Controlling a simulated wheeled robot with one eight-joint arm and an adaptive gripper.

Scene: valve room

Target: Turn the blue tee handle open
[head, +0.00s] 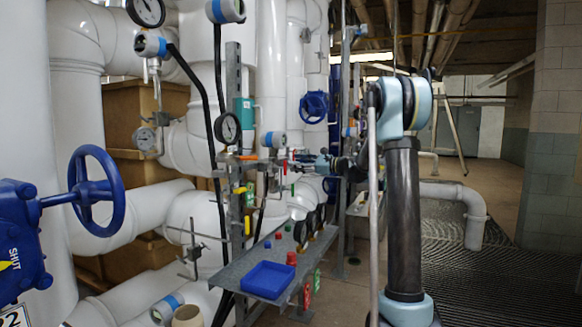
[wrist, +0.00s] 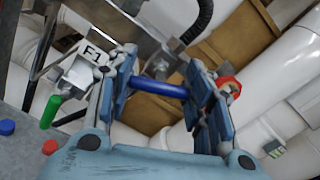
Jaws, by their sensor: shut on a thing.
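The blue tee handle (wrist: 160,87) shows in the wrist view as a straight blue bar lying across the gap between my fingers. My gripper (wrist: 162,95) is shut on it, with one finger pad at each end of the bar. The bar is nearly level in that picture, tilted slightly down to the right. In the head view my gripper (head: 302,162) is at the metal rack, small and far off. The handle cannot be made out there.
A green handle (wrist: 50,110) hangs left of my gripper below a white label (wrist: 76,72). A red part (wrist: 229,84) is close by the right finger. A shelf with a blue tray (head: 268,280) lies below. White pipes stand behind; the floor at right is open.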

